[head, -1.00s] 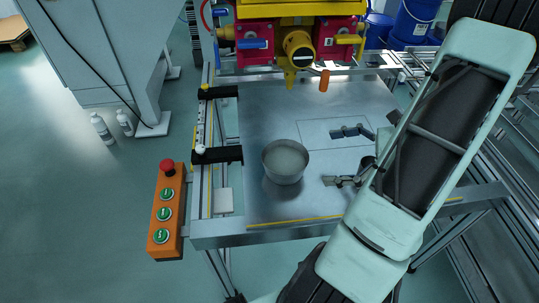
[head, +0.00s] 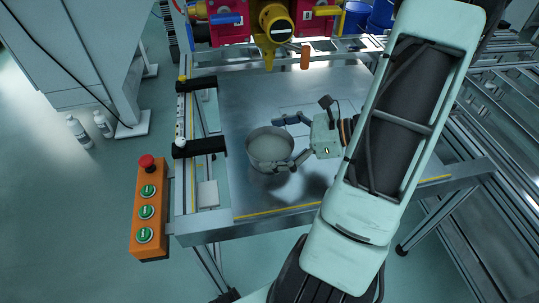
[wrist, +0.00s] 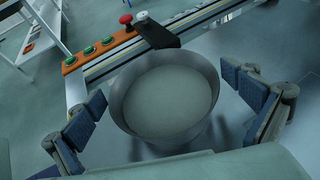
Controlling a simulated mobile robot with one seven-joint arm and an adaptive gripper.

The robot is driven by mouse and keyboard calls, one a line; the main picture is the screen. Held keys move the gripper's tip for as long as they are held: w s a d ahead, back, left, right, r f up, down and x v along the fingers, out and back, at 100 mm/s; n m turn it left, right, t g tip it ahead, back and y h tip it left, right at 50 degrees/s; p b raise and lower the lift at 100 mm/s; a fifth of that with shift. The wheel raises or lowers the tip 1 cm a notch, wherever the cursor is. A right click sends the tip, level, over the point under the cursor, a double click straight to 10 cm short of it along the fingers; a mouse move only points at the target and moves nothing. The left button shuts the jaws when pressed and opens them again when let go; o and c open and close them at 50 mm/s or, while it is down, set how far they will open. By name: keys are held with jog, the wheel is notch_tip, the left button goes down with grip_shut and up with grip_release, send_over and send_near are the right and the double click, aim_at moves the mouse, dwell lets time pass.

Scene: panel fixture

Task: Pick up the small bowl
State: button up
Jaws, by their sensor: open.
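The small grey bowl (head: 268,146) stands upright on the metal table (head: 240,105), left of its middle. In the wrist view the bowl (wrist: 165,95) fills the centre and looks empty. My gripper (head: 284,142) is open and reaches in from the right. One finger lies by the bowl's far right side and the other by its near right side. In the wrist view the fingers stand to the left and right of the bowl, with a visible gap on the right. Whether either finger touches it cannot be told.
An orange button box (head: 149,208) with a red stop button is at the table's left edge. A black clamp (head: 199,147) on the side rail sits close to the bowl's left. Red and yellow machinery (head: 272,20) overhangs the table's back.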

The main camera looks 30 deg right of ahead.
jog(key=shift+w+a, duration=0.1)
jog(key=shift+c, duration=0.6)
jog(key=c, duration=1.7)
jog(key=shift+r, duration=0.15)
jog(key=shift+r+p, duration=0.4)
jog(key=shift+r, duration=0.3)
jog(key=shift+s+d+r+p, duration=0.4)
jog(key=shift+s+r+p, duration=0.5)
jog(key=shift+s+r, duration=1.2)
jog(key=shift+s+d+r+p, duration=0.45)
jog(key=shift+s+r+p, duration=0.5)
jog(key=shift+s+r, duration=1.15)
jog(key=shift+s+d+r+p, duration=0.4)
jog(key=shift+s+r+p, duration=0.8)
jog(key=shift+s, duration=1.45)
